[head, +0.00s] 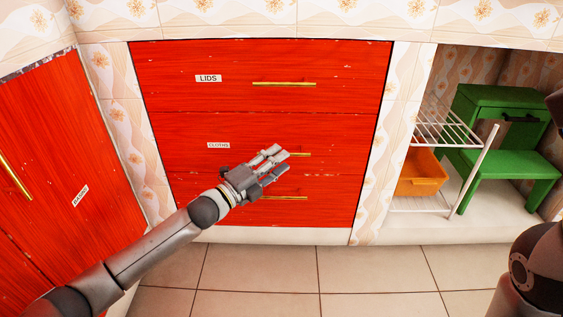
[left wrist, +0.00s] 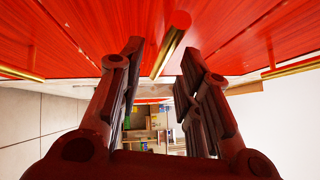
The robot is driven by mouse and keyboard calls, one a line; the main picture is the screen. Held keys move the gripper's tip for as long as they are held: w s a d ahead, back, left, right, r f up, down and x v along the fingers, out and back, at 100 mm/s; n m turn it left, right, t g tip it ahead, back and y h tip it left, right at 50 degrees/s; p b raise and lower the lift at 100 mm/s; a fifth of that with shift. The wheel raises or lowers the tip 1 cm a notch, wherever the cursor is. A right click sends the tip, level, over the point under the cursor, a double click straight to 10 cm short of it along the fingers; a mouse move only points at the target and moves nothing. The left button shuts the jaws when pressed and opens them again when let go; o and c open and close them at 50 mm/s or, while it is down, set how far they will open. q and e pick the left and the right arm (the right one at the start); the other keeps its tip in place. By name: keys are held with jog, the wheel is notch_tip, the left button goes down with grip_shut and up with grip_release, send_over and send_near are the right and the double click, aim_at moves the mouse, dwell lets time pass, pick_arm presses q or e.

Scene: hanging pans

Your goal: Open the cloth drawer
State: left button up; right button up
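The red cloth drawer (head: 185,142), labelled "CLOTHS", is the middle of three stacked drawers in the head view and looks shut, flush with the others. Its gold handle (head: 301,155) is partly hidden behind my left gripper (head: 277,163). In the left wrist view, a gold handle (left wrist: 172,42) lies between the spread fingertips of the left gripper (left wrist: 158,68), with gaps on both sides. The gripper is open and holds nothing. My right gripper does not show; only dark parts of my right arm are at the right edge.
The "LIDS" drawer (head: 220,90) is above, and the bottom drawer's handle (head: 284,198) is just below my gripper. A red cabinet door (head: 50,140) is at left. A white rack (head: 440,127), an orange bin (head: 422,178) and a green stool (head: 505,163) stand at right. The tiled floor (head: 260,270) in front is clear.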

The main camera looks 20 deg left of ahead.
pick_arm(q)
jog(key=shift+b+x, duration=0.35)
jog(key=shift+x, duration=0.75)
grip_shut()
